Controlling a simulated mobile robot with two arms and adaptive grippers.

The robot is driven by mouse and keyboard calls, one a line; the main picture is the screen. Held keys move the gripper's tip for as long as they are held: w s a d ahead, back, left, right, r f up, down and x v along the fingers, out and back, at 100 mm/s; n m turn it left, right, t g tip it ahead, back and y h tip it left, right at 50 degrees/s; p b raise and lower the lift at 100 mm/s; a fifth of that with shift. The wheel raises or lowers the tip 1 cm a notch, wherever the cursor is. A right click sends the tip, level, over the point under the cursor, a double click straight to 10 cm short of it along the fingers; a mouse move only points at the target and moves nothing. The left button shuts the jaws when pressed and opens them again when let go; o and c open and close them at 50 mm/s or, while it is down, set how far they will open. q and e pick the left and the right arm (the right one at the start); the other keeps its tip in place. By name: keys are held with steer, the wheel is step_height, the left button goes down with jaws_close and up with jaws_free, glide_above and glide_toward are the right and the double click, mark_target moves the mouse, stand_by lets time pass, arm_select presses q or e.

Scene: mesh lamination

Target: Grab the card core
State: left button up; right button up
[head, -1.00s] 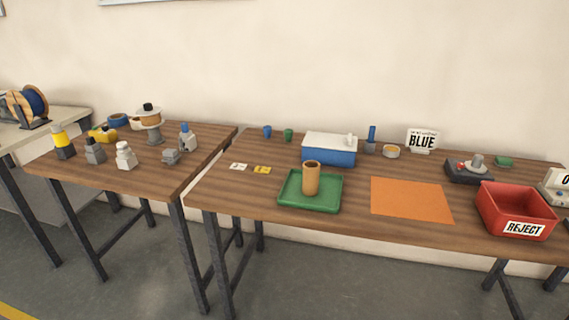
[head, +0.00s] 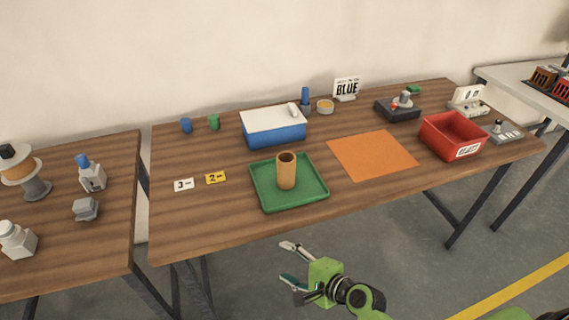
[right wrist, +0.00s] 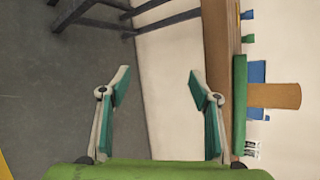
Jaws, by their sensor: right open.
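The card core (head: 286,171) is a brown cardboard tube standing upright in a green tray (head: 262,198) on the wooden table. In the right wrist view the card core (right wrist: 275,95) lies sideways at the right, beyond the table edge and the green tray rim (right wrist: 239,105). My right gripper (head: 286,262) is open and empty, in front of the table and below the tray, apart from the core. Its two fingers also show in the right wrist view (right wrist: 158,82) with nothing between them. My left gripper is not in view.
An orange mat (head: 372,154) lies right of the tray, and a red reject bin (head: 437,143) stands further right. A blue box with a white lid (head: 273,135) stands behind the tray. The table's front strip is clear.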

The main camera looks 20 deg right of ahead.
steer(key=w+d+r+m+t, duration=0.25)
steer(key=r+m, duration=0.25)
steer(key=r, duration=0.7)
steer(key=m+t+h, duration=0.2)
steer(key=m+t, duration=0.2)
steer(key=m, duration=0.7)
glide_toward(291, 167)
steer(key=shift+s+a+f+p, duration=0.1)
steer(key=shift+s+a+p, duration=0.1)
steer(key=shift+s, duration=0.15)
steer(key=shift+s+a+f+p, duration=0.1)
steer(key=shift+s+a+p, duration=0.1)
steer(key=shift+s, duration=0.2)
steer(key=shift+m+t+h, duration=0.25)
steer(key=shift+m+h, duration=0.05)
steer(key=w, duration=0.5)
steer(key=w+p, duration=0.1)
steer(key=w, duration=0.1)
steer(key=shift+w+a+r, duration=0.1)
steer(key=shift+w+a, duration=0.25)
steer(key=shift+w, duration=0.05)
steer(key=shift+w+a, duration=0.2)
steer(key=shift+w, duration=0.6)
steer(key=w, duration=0.2)
steer(key=w+a, duration=0.1)
steer(key=w, duration=0.1)
steer(key=shift+w, duration=0.15)
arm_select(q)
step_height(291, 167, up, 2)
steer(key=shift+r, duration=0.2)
